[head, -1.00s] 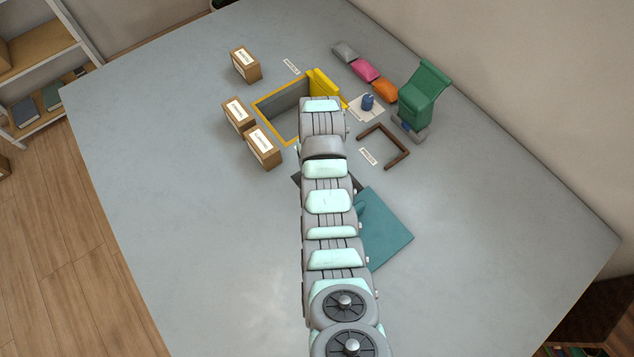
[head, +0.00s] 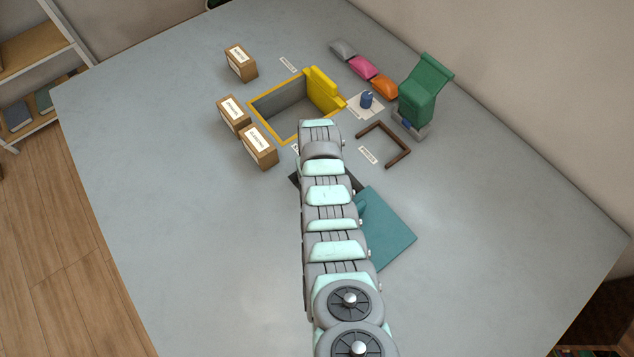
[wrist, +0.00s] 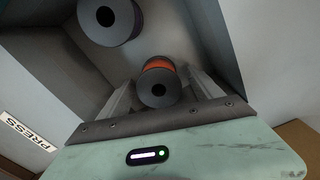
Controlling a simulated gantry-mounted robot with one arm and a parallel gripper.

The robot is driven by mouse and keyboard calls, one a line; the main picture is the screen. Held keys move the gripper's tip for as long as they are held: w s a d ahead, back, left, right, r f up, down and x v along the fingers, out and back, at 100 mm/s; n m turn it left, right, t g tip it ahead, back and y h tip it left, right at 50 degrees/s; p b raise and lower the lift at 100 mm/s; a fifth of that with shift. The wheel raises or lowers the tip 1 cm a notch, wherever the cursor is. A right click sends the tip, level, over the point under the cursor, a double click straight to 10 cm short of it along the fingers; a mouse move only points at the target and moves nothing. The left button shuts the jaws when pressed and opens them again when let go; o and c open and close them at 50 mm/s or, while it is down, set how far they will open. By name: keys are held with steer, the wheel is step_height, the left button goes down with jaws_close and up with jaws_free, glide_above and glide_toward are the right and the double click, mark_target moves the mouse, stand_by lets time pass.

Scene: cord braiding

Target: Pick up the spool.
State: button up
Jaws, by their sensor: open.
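A dark spool wound with orange (wrist: 159,88) is in the wrist view, its round end with a centre hole facing the camera. It appears between the two fingers of my gripper (wrist: 159,76), which are apart; I cannot tell whether either touches it. A second dark spool with a bluish-purple winding (wrist: 110,20) is farther up, left of the fingers. Both are inside a grey-walled container (wrist: 205,35). In the head view my arm hides the gripper and these spools.
A yellow-rimmed open box (head: 262,122) stands beyond my arm, with several cartons (head: 258,148) to its left. A teal panel (head: 390,235), a brown U-shaped frame (head: 398,157) and a green stand (head: 420,95) are to the right. The front left of the table is clear.

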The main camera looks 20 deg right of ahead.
steer(key=shift+r, duration=0.1)
steer(key=shift+c, duration=0.3)
steer(key=c, duration=1.4)
